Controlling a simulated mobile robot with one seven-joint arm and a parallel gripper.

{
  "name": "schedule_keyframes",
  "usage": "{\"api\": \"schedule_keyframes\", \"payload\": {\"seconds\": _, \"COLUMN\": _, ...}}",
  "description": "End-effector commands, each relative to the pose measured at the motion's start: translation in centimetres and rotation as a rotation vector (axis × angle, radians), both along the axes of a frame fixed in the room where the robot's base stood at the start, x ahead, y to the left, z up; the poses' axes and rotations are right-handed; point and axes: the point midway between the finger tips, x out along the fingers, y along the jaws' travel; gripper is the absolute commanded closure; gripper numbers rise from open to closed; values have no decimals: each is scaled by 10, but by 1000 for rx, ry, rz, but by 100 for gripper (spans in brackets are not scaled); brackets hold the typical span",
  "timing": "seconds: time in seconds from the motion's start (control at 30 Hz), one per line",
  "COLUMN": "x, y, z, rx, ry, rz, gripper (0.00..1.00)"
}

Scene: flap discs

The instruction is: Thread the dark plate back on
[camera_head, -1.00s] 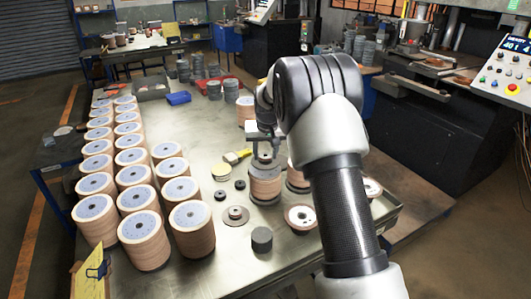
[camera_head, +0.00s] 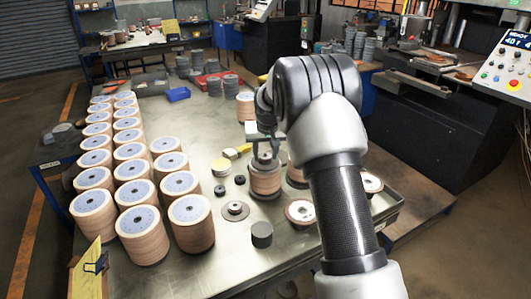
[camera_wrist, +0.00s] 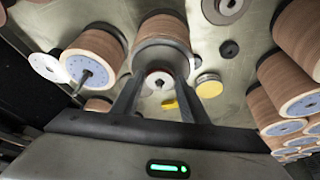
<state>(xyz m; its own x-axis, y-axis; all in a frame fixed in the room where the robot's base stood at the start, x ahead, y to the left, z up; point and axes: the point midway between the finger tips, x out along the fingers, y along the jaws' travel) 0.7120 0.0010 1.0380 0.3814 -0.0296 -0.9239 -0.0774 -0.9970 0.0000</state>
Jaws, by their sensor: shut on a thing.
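My gripper (camera_head: 265,150) is over a stack of brown flap discs (camera_head: 266,182) near the middle of the table. It is shut on the dark plate (camera_wrist: 161,50), which shows as a dark grey round edge between my fingers in the wrist view. In the head view the plate is at the top of the stack, partly hidden by my gripper. The stack also shows in the wrist view (camera_wrist: 162,26), in line with the plate. I cannot tell whether the plate rests fully on the discs or how far the post passes through it.
Rows of disc stacks (camera_head: 145,238) with blue-grey tops fill the table's left side. A dark cylinder (camera_head: 262,235), a flanged disc (camera_head: 235,211) and small black rings (camera_head: 221,190) lie in front and left. A yellow round tin (camera_head: 221,167) is nearby. Another flap disc (camera_head: 300,212) lies front right.

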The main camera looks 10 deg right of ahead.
Motion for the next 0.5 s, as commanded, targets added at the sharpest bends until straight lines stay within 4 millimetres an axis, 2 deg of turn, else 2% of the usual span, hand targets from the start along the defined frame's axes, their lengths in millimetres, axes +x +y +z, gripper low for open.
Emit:
{"api": "schedule_keyframes", "payload": {"seconds": 0.27, "x": 1, "y": 0, "z": 1, "rx": 0, "ry": -3, "rz": 0, "gripper": 96}}
{"api": "schedule_keyframes", "payload": {"seconds": 0.3, "x": 1, "y": 0, "z": 1, "rx": 0, "ry": -3, "rz": 0, "gripper": 57}}
{"api": "schedule_keyframes", "payload": {"seconds": 0.4, "x": 1, "y": 0, "z": 0, "rx": 0, "ry": -2, "rz": 0, "gripper": 40}}
{"api": "schedule_keyframes", "payload": {"seconds": 0.5, "x": 0, "y": 0, "z": 0, "rx": 0, "ry": -1, "rz": 0, "gripper": 38}}
